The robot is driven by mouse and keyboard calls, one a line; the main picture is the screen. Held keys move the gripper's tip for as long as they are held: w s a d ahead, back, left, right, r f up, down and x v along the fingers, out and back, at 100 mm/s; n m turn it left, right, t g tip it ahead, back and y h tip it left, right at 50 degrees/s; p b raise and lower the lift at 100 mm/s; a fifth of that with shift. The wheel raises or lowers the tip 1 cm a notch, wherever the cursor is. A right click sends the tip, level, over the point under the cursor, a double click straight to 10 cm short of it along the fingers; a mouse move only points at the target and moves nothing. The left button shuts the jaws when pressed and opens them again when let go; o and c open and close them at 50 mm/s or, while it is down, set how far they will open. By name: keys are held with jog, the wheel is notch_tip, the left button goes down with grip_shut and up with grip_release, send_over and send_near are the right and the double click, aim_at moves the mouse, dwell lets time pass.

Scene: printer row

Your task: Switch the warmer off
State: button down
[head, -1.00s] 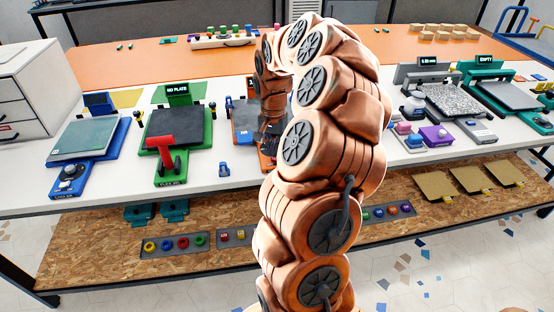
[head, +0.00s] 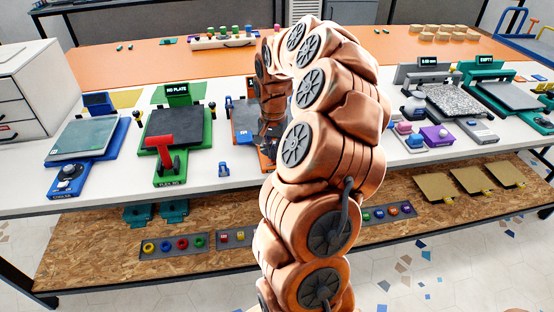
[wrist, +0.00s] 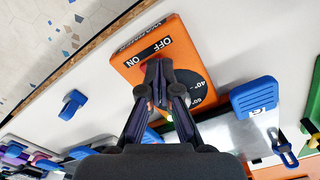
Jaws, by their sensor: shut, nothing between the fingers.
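The warmer (wrist: 135,72) is an orange unit with a front panel marked OFF and ON, and a black dial (wrist: 195,85) with temperature numbers. My gripper (wrist: 158,66) is shut and empty, its fingertips over the panel just beside the ON label. The fingertips hide most of the switch and part of the dial. I cannot tell whether they touch the switch or how it is set. In the head view my gripper (head: 270,135) is at the warmer (head: 242,128), and my arm hides much of the unit.
A blue clip-like piece (wrist: 72,104) lies on the white table by the warmer; it also shows in the head view (head: 224,169). Other devices stand on the right.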

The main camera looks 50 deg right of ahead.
jog(key=shift+f, duration=0.25)
jog(key=shift+r, duration=0.15)
jog(key=shift+r, duration=3.35)
jog(key=shift+a, duration=0.1)
